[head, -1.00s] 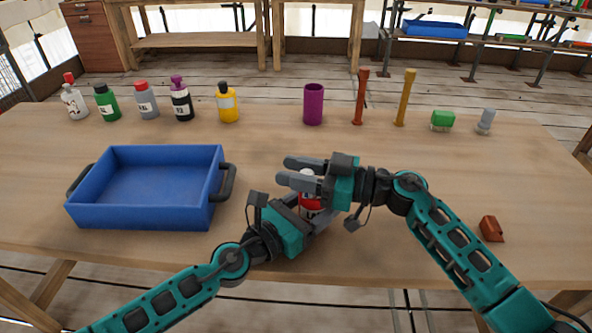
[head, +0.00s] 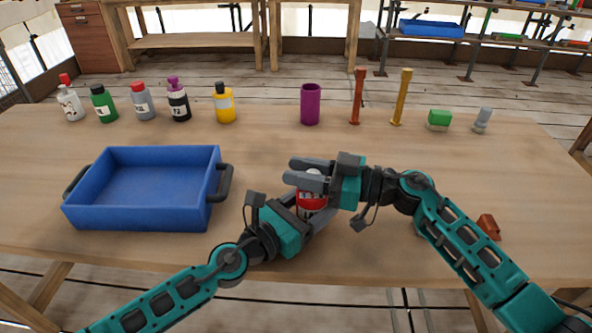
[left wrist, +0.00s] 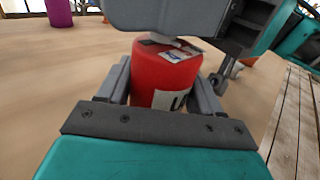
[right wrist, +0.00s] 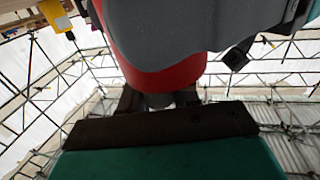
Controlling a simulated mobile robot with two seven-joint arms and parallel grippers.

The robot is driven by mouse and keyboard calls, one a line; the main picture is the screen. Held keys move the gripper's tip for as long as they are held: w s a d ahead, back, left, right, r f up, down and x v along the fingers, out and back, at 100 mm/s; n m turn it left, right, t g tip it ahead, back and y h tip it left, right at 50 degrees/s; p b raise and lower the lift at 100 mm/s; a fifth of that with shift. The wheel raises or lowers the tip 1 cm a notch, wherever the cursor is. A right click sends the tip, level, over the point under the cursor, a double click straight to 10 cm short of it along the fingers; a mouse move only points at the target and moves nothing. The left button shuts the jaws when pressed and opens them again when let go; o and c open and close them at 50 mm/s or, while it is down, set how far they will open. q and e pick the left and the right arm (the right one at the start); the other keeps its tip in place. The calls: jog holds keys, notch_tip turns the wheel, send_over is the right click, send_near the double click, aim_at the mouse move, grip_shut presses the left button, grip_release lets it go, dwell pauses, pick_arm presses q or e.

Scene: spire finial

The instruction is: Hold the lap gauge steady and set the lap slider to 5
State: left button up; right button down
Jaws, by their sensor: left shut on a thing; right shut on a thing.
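A red cylinder (head: 311,200) with a white label and a pale top stands at the front middle of the table. It also shows in the left wrist view (left wrist: 160,75) and the right wrist view (right wrist: 160,78). My left gripper (head: 310,210) is shut on its body from the front left. My right gripper (head: 290,171) is shut on its pale top from the right, above the left gripper. The right gripper hides part of the top. No slider or scale can be made out, and I cannot tell whether this cylinder is the lap gauge.
A blue tray (head: 217,180) with dark handles lies to the left. Several bottles, a purple cup (head: 310,105), red and yellow posts (head: 402,98), a green block (head: 438,119) and a grey piece (head: 482,121) line the back. A red-brown piece (head: 489,225) lies partly behind my right arm.

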jog(key=c, duration=0.9)
grip_release()
jog(key=shift+d, duration=0.1)
jog(key=v, duration=1.1)
jog(key=shift+s+d, duration=0.15)
jog(key=shift+d, duration=0.25)
pick_arm(q)
jog(key=o, duration=1.2)
